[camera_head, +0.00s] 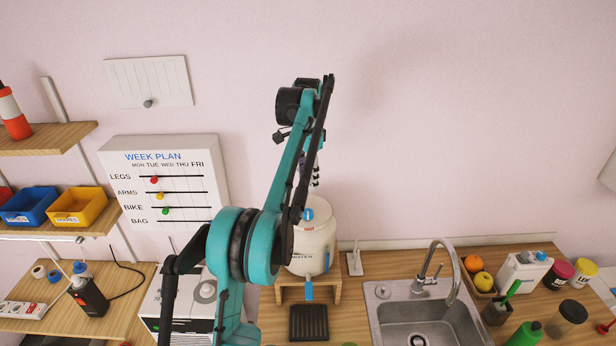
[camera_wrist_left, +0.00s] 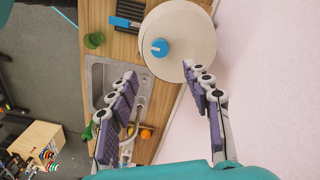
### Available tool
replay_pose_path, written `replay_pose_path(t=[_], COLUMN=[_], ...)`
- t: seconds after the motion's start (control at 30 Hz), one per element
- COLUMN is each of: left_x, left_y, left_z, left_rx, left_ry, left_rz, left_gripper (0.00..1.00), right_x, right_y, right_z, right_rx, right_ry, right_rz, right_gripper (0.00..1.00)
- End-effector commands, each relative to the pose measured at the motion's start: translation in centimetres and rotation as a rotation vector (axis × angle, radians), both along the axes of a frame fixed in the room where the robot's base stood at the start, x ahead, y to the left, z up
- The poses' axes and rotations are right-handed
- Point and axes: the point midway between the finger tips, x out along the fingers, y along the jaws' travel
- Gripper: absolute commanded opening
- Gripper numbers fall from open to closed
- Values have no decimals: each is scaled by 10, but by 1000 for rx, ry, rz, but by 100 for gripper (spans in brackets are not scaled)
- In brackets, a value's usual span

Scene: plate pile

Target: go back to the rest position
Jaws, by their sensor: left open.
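My left gripper (camera_wrist_left: 160,72) is open and empty in the left wrist view, its two purple-padded fingers spread apart. In the head view my teal left arm rises from the bottom centre to high in front of the wall. The gripper (camera_head: 316,172) is mostly hidden behind the arm there, with only a few finger parts showing above the white water container (camera_head: 313,250). In the left wrist view the container (camera_wrist_left: 190,30) with its blue cap lies beyond the fingers. How far apart they are I cannot tell. My right gripper is in neither view.
The container stands on a wooden stand (camera_head: 334,293) on the counter, left of the sink (camera_head: 415,315) and tap (camera_head: 440,268). A week-plan board (camera_head: 187,215) and shelves with bins (camera_head: 78,207) are at the left. Fruit and jars (camera_head: 558,274) stand at the right. The upper right wall is clear.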

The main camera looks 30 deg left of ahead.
Motion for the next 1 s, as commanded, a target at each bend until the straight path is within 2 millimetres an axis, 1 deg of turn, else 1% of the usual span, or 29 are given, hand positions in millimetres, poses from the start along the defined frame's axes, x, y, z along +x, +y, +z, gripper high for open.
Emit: replay_pose_path(t=[0.27, 0.37, 0.47, 0.57, 0.6, 0.67, 0.7, 0.77, 0.8, 0.87, 0.9, 0.97, 1.0], left_x=[0, -4, -15, -34, -43, -59, -70, -88, -101, -120, -134, -155, -169], left_y=[-1, -8, -26, -52, -63, -80, -90, -106, -115, -130, -139, -152, -159], left_z=[-1, -7, -23, -48, -59, -77, -91, -112, -127, -152, -170, -199, -220], left_rx=[0, 5, 14, 24, 27, 28, 26, 22, 18, 9, 1, -14, -25], left_ry=[-1, -15, -50, -109, -135, -175, -201, -240, -267, -306, -333, -371, -398], left_rz=[1, 12, 44, 95, 119, 154, 178, 212, 237, 270, 294, 327, 350], left_gripper=[50, 50, 50, 50, 50, 50, 50, 50, 50, 50, 50, 50, 50], right_x=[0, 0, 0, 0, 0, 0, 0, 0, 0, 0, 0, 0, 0], right_y=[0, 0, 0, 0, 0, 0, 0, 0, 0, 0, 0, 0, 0], right_z=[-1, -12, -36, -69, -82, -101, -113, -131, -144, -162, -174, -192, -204], right_rx=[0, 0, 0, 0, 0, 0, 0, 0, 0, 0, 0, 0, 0], right_ry=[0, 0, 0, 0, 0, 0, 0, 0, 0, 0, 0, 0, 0], right_rz=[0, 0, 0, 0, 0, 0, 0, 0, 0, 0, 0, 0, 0], right_gripper=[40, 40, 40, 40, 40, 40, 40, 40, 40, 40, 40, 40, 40])
